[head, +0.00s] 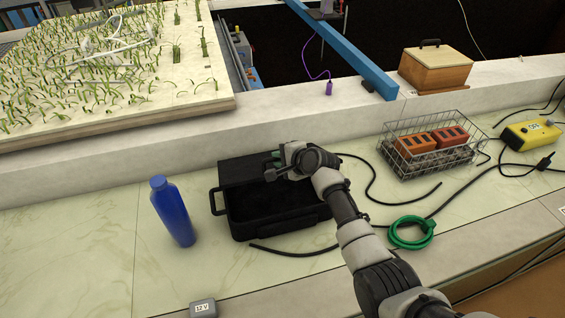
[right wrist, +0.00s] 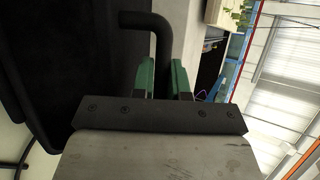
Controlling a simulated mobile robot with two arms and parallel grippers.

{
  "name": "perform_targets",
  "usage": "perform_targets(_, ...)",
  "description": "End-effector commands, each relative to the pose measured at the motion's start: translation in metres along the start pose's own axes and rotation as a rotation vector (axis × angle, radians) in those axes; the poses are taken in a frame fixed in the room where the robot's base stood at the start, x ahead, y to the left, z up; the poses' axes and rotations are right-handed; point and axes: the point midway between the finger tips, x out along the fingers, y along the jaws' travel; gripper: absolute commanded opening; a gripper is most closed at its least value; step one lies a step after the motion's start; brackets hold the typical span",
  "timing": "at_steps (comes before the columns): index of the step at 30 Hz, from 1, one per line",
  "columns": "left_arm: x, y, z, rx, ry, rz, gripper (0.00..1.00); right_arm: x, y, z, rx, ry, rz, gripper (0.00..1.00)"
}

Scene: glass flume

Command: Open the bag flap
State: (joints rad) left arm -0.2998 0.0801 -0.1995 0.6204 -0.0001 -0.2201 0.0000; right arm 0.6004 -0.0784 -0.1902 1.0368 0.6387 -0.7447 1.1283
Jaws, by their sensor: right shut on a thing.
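The black bag (head: 285,226) sits on the pale counter, with a loop handle on its left end. Its dark inside shows from above. The black flap (head: 236,170) is at the back of the bag, swung up away from the opening; its exact angle is hard to tell. My right gripper (head: 274,158) is at the flap's top edge, partly hidden by my wrist. In the right wrist view, its green fingers (right wrist: 164,78) are shut on a bent black handle (right wrist: 158,24) beside the dark flap panel (right wrist: 85,50). My left gripper is out of view.
A blue bottle (head: 173,211) stands left of the bag. A wire basket (head: 428,160) with orange blocks, a green cable coil (head: 410,233) and a yellow box (head: 531,134) lie to the right. Black cables run near the bag. A small 12 V box (head: 203,309) sits in front.

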Motion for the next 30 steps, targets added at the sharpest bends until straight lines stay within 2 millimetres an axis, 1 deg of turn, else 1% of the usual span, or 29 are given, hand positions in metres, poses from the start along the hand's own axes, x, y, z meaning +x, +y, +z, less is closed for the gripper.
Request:
perform_targets(1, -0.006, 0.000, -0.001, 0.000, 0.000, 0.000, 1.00, -0.001, -0.011, 0.001, 0.006, 0.000, 0.015, 0.00)
perform_targets(6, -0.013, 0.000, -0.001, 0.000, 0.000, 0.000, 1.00, 0.002, -0.022, 0.000, 0.027, 0.002, 0.065, 0.00)
perform_targets(12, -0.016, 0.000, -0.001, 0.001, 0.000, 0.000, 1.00, 0.004, -0.026, -0.001, 0.038, 0.002, 0.090, 0.00)
perform_targets(23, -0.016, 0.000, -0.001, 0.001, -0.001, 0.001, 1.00, 0.004, -0.025, -0.001, 0.040, 0.002, 0.095, 0.00)
perform_targets(24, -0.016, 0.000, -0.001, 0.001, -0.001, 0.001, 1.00, 0.004, -0.025, -0.001, 0.040, 0.002, 0.095, 0.17)
perform_targets(25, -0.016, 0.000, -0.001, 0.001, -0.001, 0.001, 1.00, 0.004, -0.025, -0.001, 0.040, 0.002, 0.095, 0.22)
perform_targets(26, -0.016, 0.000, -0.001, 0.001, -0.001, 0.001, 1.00, 0.004, -0.025, -0.001, 0.040, 0.002, 0.095, 0.25)
perform_targets(30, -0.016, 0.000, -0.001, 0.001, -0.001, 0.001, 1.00, 0.004, -0.025, -0.001, 0.039, 0.002, 0.095, 0.25)
